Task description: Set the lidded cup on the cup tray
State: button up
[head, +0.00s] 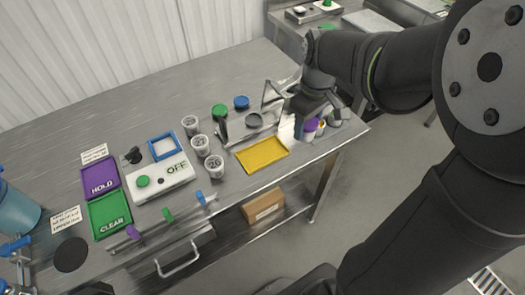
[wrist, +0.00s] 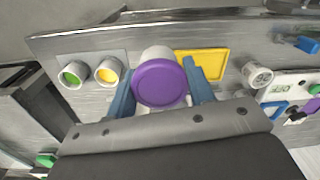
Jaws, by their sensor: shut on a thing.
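My gripper (head: 305,118) is at the right end of the metal table, its blue fingers on either side of a white cup with a purple lid (wrist: 159,83). The purple lid also shows in the head view (head: 311,125), partly hidden by my gripper. I cannot tell whether the cup touches the surface under it. A flat yellow tray (head: 262,154) lies empty to the left of the held cup in the head view. In the wrist view the yellow tray (wrist: 203,64) is just right of the cup.
Several open cups (head: 200,146) stand left of the yellow tray. A white box reading OFF (head: 175,180), a purple HOLD tray (head: 99,189) and a green CLEAR tray (head: 110,226) lie further left. A metal stand (head: 272,92) is behind the yellow tray. The table's front edge is close.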

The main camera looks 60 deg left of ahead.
jog(key=s+a+f, duration=0.3)
jog(key=s+a, duration=0.1)
jog(key=s+a+f, duration=0.3)
jog(key=s+f, duration=0.1)
jog(key=shift+a, duration=0.4)
jog(key=shift+f, duration=2)
jog(key=shift+f, duration=0.15)
jog(key=o, duration=1)
notch_tip(320, 180, up, 12)
jog(key=shift+w+a+r, duration=0.1)
jog(key=shift+w+r, duration=0.05)
